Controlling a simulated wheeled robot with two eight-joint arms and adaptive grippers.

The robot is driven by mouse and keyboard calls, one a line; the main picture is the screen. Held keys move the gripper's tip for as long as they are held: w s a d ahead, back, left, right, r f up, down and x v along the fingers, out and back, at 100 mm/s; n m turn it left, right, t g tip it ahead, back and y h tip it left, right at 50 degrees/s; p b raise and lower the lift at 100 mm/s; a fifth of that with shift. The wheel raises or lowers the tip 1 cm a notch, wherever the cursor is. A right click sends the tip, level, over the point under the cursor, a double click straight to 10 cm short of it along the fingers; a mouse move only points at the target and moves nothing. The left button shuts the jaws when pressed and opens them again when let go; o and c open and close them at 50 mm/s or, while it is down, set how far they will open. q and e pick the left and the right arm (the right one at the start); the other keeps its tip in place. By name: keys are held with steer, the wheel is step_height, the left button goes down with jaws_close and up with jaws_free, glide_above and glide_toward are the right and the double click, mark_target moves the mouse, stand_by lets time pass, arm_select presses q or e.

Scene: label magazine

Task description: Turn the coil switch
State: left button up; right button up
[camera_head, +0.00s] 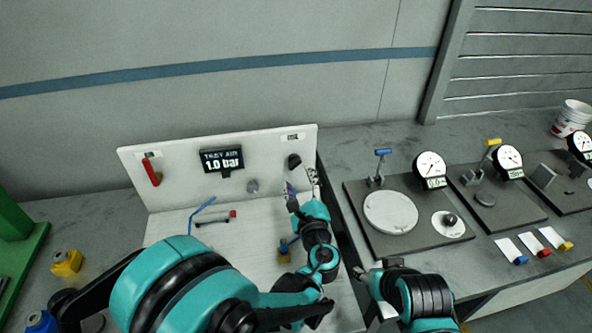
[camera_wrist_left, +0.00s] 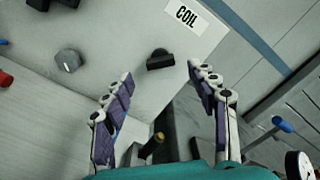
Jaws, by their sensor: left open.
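The coil switch (camera_head: 294,161) is a small black knob on the white upright panel, below a small label at the panel's upper right. In the left wrist view the black knob (camera_wrist_left: 160,60) sits under the "COIL" label (camera_wrist_left: 187,16). My left gripper (camera_head: 301,182) is just in front of and below the switch. It is open, with the knob showing beyond and between its spread fingers (camera_wrist_left: 160,76), and nothing is between the fingertips. They look apart from the knob. My right gripper (camera_head: 373,291) is low at the right, and its jaw state is unclear.
The panel also carries a red lever (camera_head: 151,171), a "1.0 bar" display (camera_head: 222,160) and a grey knob (camera_head: 252,186). Plates with gauges (camera_head: 431,168) fill the bench at the right.

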arm_select(q)
steer(key=s+d, duration=0.1)
steer(key=s, duration=0.5)
steer(key=shift+d, duration=0.1)
stand_by(0.3)
